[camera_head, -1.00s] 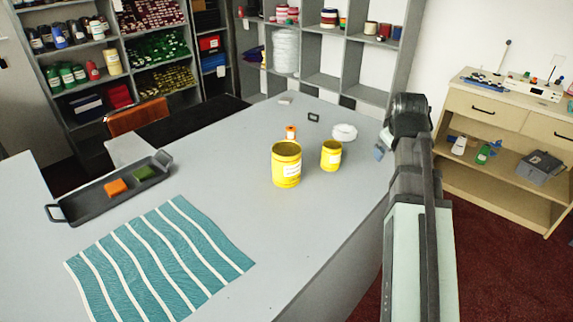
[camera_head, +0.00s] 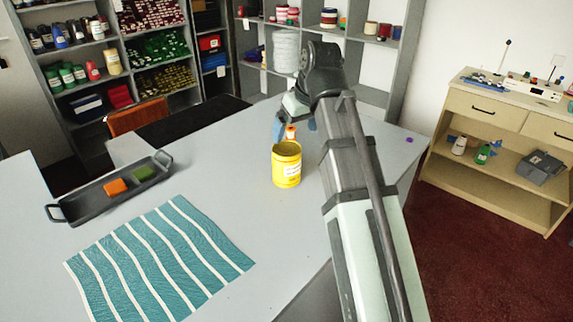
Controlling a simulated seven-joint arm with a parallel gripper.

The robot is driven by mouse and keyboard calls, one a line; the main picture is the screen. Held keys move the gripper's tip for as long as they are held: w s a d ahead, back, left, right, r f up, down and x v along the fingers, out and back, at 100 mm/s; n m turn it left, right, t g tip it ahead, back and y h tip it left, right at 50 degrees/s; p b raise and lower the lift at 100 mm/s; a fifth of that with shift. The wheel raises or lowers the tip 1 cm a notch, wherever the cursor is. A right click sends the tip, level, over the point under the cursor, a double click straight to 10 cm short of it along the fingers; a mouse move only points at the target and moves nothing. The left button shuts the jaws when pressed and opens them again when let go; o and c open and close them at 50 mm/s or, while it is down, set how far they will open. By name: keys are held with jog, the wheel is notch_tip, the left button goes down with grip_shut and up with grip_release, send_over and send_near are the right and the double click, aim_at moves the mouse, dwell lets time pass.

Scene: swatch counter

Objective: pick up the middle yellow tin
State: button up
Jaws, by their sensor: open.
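A large yellow tin (camera_head: 287,168) with a white label stands upright on the grey counter. A small orange container (camera_head: 291,133) with a pale label shows just behind it. The medium yellow tin seen earlier to the right of the large one is now hidden behind my arm. My gripper (camera_head: 294,126) points down above the far part of the counter, its blue fingers apart. In the picture the small orange container shows between the fingers; I cannot tell whether they are around it or only in line with it. Nothing is seen held.
A teal striped cloth (camera_head: 160,258) lies at the front of the counter (camera_head: 235,205). A dark tray (camera_head: 85,206) holding an orange and a green block is at the left. A small purple thing (camera_head: 409,140) lies near the right edge. Shelves stand behind.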

aim_at(288, 150)
jog(key=shift+x, duration=6.15)
jog(key=shift+w, duration=0.15)
jog(key=shift+r, duration=0.1)
jog(key=c, duration=1.2)
